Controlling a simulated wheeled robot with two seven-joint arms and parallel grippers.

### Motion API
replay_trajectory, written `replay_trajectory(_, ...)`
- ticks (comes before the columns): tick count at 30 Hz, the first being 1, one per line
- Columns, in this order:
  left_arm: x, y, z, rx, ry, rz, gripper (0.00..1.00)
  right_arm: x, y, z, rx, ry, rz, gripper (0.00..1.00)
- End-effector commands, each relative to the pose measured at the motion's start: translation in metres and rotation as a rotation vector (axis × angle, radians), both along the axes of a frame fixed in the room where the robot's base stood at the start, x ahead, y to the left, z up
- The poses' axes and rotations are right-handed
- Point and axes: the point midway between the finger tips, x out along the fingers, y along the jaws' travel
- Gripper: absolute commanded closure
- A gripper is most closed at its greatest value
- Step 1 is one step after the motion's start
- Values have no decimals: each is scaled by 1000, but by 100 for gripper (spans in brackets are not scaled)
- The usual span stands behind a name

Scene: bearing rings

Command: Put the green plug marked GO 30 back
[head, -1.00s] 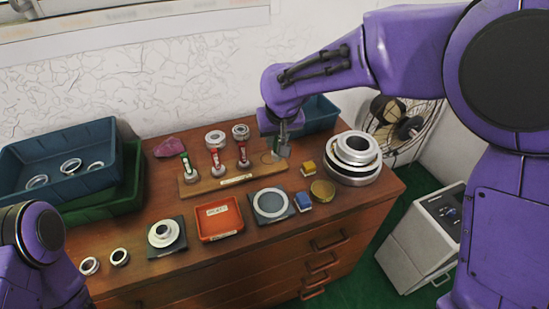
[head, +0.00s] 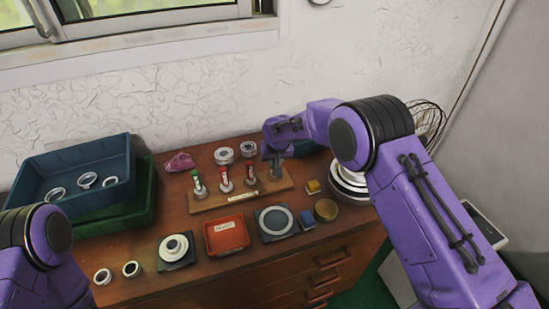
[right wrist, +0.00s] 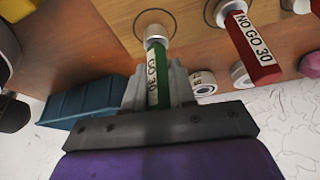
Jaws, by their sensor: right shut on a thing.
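The green plug with a white label reading GO and 30 (right wrist: 157,78) is between the fingers of my right gripper (right wrist: 158,68) in the right wrist view. Its silver end points at a circle marked on the wooden rack (right wrist: 110,15); I cannot tell whether it touches. In the head view my right gripper (head: 276,166) is low over the right end of the rack (head: 217,204) and mostly hides the plug. A red plug marked NO GO 30 (right wrist: 252,42) stands beside it. My left gripper is out of frame.
Another green plug (head: 198,183) and a red plug (head: 225,181) stand further left on the rack. Two metal rings (head: 223,155) sit behind it. A blue bin (right wrist: 85,100) is behind the gripper.

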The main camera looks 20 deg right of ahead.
Motion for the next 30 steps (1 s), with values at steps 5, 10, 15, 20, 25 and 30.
replay_trajectory(5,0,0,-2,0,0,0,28,0,0,-1,0,-1,0,100)
replay_trajectory(10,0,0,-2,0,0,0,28,0,0,-3,0,1,1,50)
replay_trajectory(15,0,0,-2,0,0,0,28,0,0,-3,0,1,0,50)
replay_trajectory(20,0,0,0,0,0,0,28,0,0,3,0,-1,0,50)
replay_trajectory(25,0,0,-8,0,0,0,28,-13,1,34,-2,-4,1,50)
replay_trajectory(30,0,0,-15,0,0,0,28,-30,3,75,0,-5,0,50)
